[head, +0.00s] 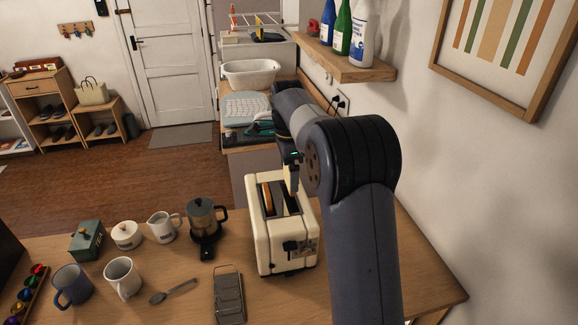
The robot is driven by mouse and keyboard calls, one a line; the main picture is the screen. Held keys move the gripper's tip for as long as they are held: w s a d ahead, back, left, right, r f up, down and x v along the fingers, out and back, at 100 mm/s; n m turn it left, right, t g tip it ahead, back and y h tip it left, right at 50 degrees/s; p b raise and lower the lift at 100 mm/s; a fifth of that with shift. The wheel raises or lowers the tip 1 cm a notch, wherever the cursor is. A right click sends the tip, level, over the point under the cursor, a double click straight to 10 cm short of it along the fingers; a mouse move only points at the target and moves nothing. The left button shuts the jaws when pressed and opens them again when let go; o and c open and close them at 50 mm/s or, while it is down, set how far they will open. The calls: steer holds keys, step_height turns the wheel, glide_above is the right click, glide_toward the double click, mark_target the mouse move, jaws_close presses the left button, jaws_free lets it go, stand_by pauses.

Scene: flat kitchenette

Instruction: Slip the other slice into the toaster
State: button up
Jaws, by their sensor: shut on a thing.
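The cream toaster (276,246) stands on the wooden counter, right of the middle, with its two slots facing up. A browned slice (267,197) sits upright in its left slot, with the top edge showing. My gripper (291,184) points down over the right side of the toaster's top, close to the right slot. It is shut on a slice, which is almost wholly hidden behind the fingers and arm. I cannot tell how deep that slice is in the slot.
Mugs (122,278), a spoon (172,291) and a green tin (87,241) are further left. A wall shelf (345,68) with bottles hangs beyond my arm.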

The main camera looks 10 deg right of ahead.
steer(key=shift+f+b, duration=1.45)
steer(key=shift+f, duration=1.9)
steer(key=o, duration=0.6)
steer(key=shift+r, duration=0.1)
step_height(320, 180, up, 3)
steer(key=p, duration=0.2)
steer(key=shift+p, duration=0.4)
steer(key=shift+r, duration=2.45)
